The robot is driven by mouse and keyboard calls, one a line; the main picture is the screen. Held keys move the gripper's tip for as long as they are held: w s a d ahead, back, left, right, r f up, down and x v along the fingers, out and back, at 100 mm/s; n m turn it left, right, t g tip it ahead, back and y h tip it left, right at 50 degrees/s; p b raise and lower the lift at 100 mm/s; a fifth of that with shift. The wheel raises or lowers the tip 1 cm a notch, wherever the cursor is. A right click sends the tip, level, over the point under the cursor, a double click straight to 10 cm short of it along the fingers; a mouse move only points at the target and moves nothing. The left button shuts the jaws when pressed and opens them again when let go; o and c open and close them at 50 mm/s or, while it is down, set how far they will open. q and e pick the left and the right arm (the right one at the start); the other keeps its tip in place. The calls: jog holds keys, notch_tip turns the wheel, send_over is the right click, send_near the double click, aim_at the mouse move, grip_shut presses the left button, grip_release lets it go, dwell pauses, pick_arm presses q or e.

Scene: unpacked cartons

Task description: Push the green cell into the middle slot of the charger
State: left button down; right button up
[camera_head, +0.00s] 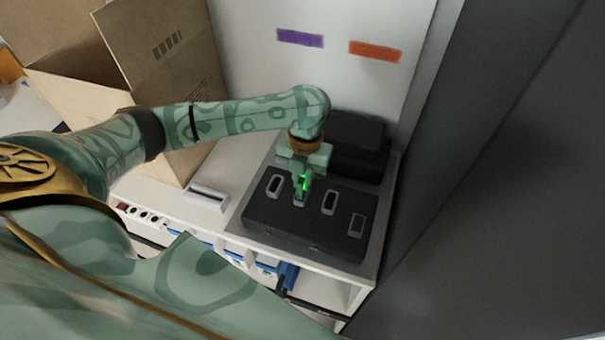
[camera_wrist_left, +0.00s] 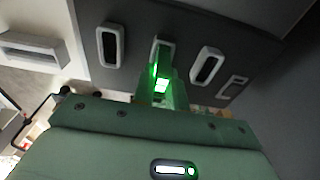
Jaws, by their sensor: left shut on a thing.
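The charger (camera_head: 312,228) is a black block with several light-rimmed slots in a row across its top; its dark top also shows in the wrist view (camera_wrist_left: 185,18). My left gripper (camera_head: 303,184) points down at the second slot from the left and is shut on the green cell (camera_wrist_left: 160,84), which glows bright green between the fingers. The cell's lower end meets or hovers just over that slot's rim (camera_wrist_left: 163,50); I cannot tell how deep it sits. The slots on either side look dark and empty. My right gripper is not in view.
The charger is on a grey mat (camera_head: 240,222) on a white table. A black case (camera_head: 358,140) stands close behind it. A small white slotted box (camera_head: 206,197) lies to the left. A tall open carton (camera_head: 150,80) stands farther left, and a dark grey wall (camera_head: 480,170) rises at right.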

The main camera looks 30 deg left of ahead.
pick_arm(q)
jog(key=shift+f, duration=0.55)
dwell(0.4)
jog(key=c, duration=1.3)
grip_release()
jog(key=shift+c, duration=0.2)
notch_tip(320, 180, up, 16)
jog(key=w+p, duration=0.2)
jog(key=p, duration=0.2)
jog(key=shift+a+p, duration=0.2)
jog(key=shift+p, duration=0.1)
